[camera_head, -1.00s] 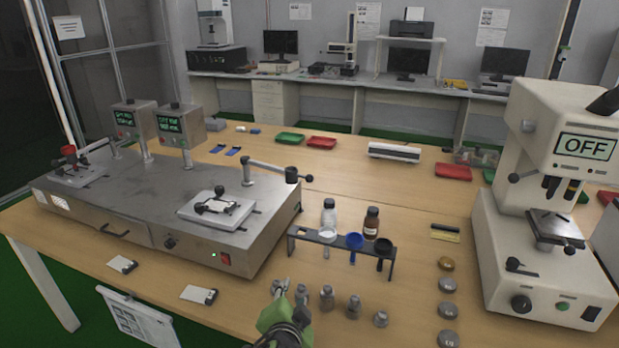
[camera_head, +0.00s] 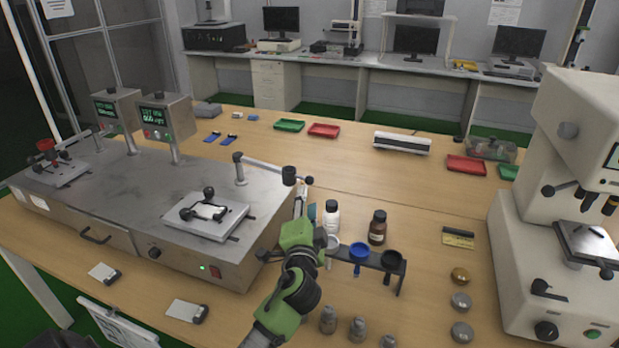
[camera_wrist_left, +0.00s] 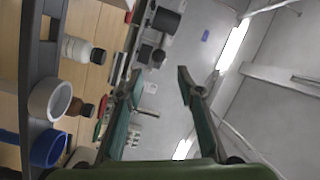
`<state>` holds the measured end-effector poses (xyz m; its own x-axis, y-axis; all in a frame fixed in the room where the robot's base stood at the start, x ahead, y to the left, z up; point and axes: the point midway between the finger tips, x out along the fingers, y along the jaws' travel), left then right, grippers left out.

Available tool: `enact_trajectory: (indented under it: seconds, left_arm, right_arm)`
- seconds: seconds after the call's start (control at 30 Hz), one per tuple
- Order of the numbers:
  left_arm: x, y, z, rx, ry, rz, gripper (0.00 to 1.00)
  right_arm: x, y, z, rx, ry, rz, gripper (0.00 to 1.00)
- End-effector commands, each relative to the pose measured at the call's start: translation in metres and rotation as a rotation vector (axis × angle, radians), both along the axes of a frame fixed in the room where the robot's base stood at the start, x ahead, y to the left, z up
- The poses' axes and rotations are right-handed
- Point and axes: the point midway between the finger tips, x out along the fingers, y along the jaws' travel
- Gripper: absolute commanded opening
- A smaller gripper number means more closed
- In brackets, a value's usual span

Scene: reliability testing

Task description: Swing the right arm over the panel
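The metal test machine (camera_head: 130,195) stands on the left of the table in the head view. Its right arm (camera_head: 265,165) runs from a post to a dark cylinder and knob at the box's right edge, swung off the panel. The right panel (camera_head: 215,228) is a light plate holding a white piece under a black-knobbed clamp. My left gripper (camera_head: 300,205) is just below the arm's dark end; I cannot tell whether they touch. In the left wrist view its fingers (camera_wrist_left: 160,75) are apart, with nothing visible between them. My right gripper is not in view.
A dark rack (camera_head: 375,262) with white, blue and black cups stands right of my left gripper. A white bottle (camera_head: 332,217) and a brown bottle (camera_head: 377,228) are behind it. Metal weights (camera_head: 357,328) stand in front. A white press (camera_head: 540,250) stands at right.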

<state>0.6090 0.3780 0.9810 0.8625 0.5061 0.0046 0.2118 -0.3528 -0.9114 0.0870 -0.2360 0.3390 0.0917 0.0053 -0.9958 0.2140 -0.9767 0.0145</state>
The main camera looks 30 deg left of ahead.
Motion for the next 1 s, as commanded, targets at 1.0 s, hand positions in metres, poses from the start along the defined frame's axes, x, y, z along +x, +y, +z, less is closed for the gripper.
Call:
enact_trajectory:
  seconds: [1.0]
  left_arm:
    - [0.088,0.052,0.000,-0.002,0.001,-0.001,0.34]
  right_arm:
    - [0.002,0.006,0.013,0.007,-0.004,-0.004,0.40]
